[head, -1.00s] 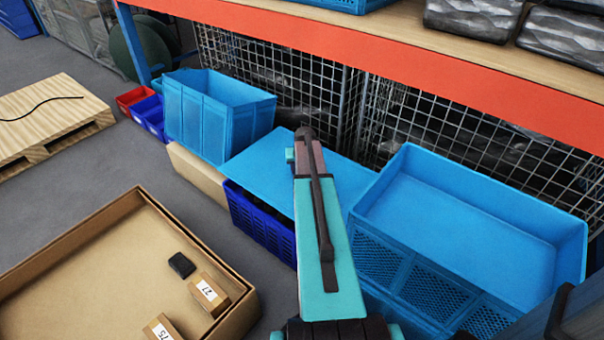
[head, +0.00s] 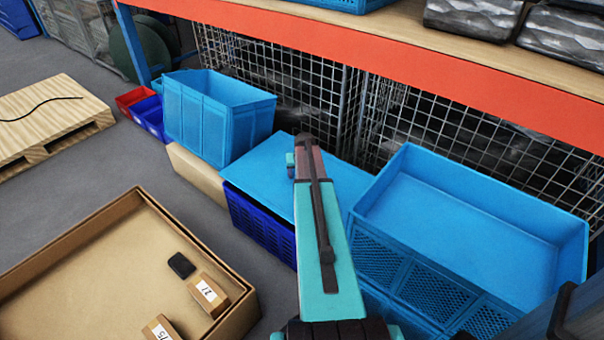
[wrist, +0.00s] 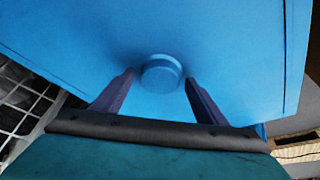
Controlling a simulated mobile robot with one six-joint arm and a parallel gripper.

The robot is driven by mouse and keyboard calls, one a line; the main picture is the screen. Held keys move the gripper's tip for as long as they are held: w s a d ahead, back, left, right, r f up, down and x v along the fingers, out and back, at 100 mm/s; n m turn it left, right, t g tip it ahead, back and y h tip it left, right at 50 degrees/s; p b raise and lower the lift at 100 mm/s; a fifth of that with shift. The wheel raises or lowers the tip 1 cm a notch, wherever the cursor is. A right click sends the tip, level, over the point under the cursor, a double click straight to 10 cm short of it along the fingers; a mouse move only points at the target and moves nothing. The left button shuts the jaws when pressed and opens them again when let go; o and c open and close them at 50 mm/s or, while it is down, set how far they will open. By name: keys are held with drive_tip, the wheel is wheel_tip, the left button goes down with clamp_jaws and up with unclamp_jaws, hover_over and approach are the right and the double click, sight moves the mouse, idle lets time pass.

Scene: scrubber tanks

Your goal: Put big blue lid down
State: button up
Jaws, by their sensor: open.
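The big blue lid (head: 262,180) is a flat light-blue panel lying over a dark blue crate (head: 258,222) in the head view. In the wrist view the lid (wrist: 225,60) fills most of the picture, with a round blue knob (wrist: 161,73) on it. My gripper (wrist: 158,88) is open, with one finger on each side of the knob and a visible gap to both.
A tall blue bin (head: 215,115) stands to the left of the lid, and a large open blue crate (head: 470,225) to the right. An orange shelf beam (head: 400,65) runs above, with wire mesh behind. A cardboard box (head: 60,255) sits at front left.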

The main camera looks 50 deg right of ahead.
drive_tip(key=shift+r, duration=0.1)
drive_tip(key=p+v, duration=0.2)
drive_tip(key=v, duration=1)
idle(0.7)
